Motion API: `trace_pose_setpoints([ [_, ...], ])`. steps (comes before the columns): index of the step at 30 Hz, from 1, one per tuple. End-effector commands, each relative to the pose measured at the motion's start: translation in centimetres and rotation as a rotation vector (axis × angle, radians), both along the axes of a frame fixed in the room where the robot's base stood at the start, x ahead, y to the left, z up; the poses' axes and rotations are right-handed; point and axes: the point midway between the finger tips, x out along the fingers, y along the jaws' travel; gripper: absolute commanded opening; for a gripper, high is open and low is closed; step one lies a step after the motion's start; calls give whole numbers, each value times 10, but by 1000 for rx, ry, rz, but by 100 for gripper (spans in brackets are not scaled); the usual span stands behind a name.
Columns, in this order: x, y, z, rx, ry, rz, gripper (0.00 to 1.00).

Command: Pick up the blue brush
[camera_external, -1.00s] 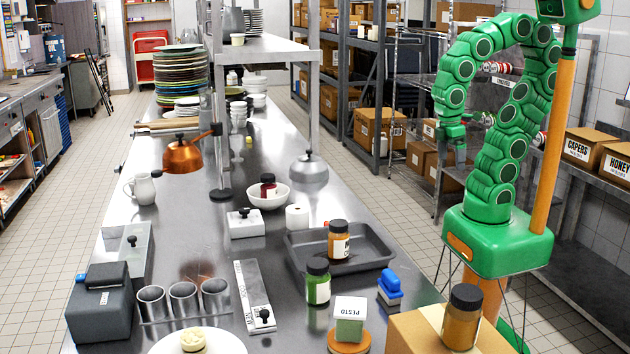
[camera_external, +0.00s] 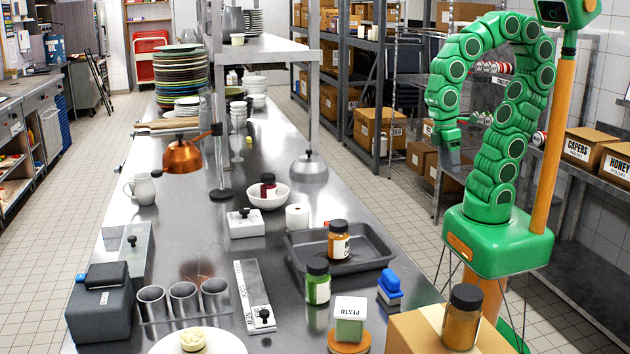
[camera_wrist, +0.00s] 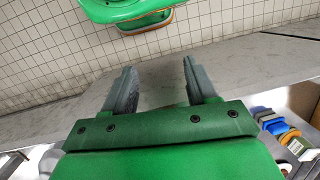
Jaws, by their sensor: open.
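The blue brush (camera_external: 389,284) stands on the steel counter near its right edge, just right of the pesto container. My gripper (camera_external: 456,158) is raised right of the counter, well away from the brush. In the wrist view, its two grey fingers (camera_wrist: 156,80) are apart with nothing between them.
A dark tray (camera_external: 372,243) with an orange jar (camera_external: 338,240) lies behind the brush. A green jar (camera_external: 317,284) and the pesto container (camera_external: 350,318) stand left of it. A cardboard box (camera_external: 412,333) with a brown jar (camera_external: 462,317) is in front.

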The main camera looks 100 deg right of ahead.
Motion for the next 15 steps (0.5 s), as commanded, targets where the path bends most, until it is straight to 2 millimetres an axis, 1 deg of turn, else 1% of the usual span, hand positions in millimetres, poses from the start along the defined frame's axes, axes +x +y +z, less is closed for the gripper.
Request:
trace_pose_setpoints([
  [1,9,11,-2,31,15,-20,57],
  [3,21,24,-3,72,29,-55,57],
  [11,63,74,-7,218,104,-200,57],
  [15,87,98,-7,292,154,-288,57],
])
